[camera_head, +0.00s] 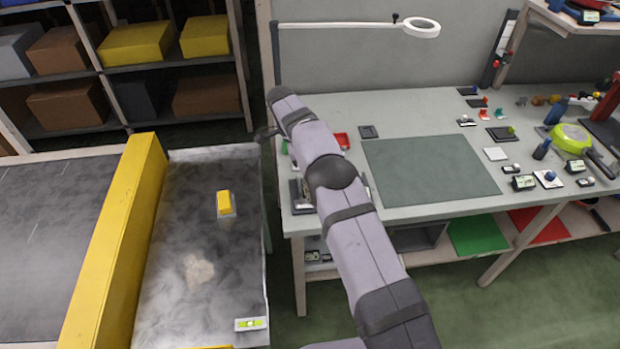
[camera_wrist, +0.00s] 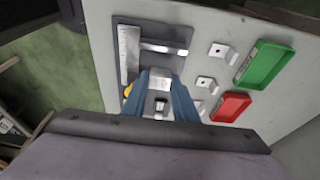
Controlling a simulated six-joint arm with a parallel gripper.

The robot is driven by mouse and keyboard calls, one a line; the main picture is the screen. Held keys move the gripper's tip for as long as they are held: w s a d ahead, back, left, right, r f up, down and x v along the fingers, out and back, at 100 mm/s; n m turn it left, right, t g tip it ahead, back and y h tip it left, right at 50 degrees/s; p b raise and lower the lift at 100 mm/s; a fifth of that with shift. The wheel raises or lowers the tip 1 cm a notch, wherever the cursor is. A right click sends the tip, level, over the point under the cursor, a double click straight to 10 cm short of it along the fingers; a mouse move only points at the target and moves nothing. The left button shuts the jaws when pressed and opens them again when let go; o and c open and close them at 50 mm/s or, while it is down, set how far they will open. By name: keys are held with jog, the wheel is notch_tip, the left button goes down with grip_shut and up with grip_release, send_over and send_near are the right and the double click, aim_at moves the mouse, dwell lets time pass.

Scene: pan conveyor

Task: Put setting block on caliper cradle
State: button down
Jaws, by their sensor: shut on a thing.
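My gripper (camera_wrist: 161,80) shows in the wrist view with its two blue fingers shut on a small silver metal block, the setting block (camera_wrist: 160,76). The block is at the near edge of a dark grey plate, which I take to be the caliper cradle (camera_wrist: 179,61). A steel rule (camera_wrist: 129,55) and a slim metal bar (camera_wrist: 163,47) lie on this plate. I cannot tell whether the block touches the plate. In the head view my arm hides the gripper and the block; part of a dark plate (camera_head: 296,191) shows beside the arm.
A green tray (camera_wrist: 264,64) and a red tray (camera_wrist: 231,107) lie right of the plate, with small metal blocks (camera_wrist: 222,52) between. The bench (camera_head: 420,110) has a green mat (camera_head: 430,168). A conveyor (camera_head: 190,250) with a yellow rail (camera_head: 115,240) is at left.

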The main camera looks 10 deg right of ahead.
jog(key=shift+f+p, duration=0.65)
jog(key=shift+f, duration=1.2)
jog(key=shift+f, duration=0.2)
jog(key=c, duration=1.4)
grip_release()
jog(key=shift+r, duration=0.15)
jog(key=p+v, duration=0.3)
jog(key=v, duration=0.9)
jog(key=shift+p, duration=0.3)
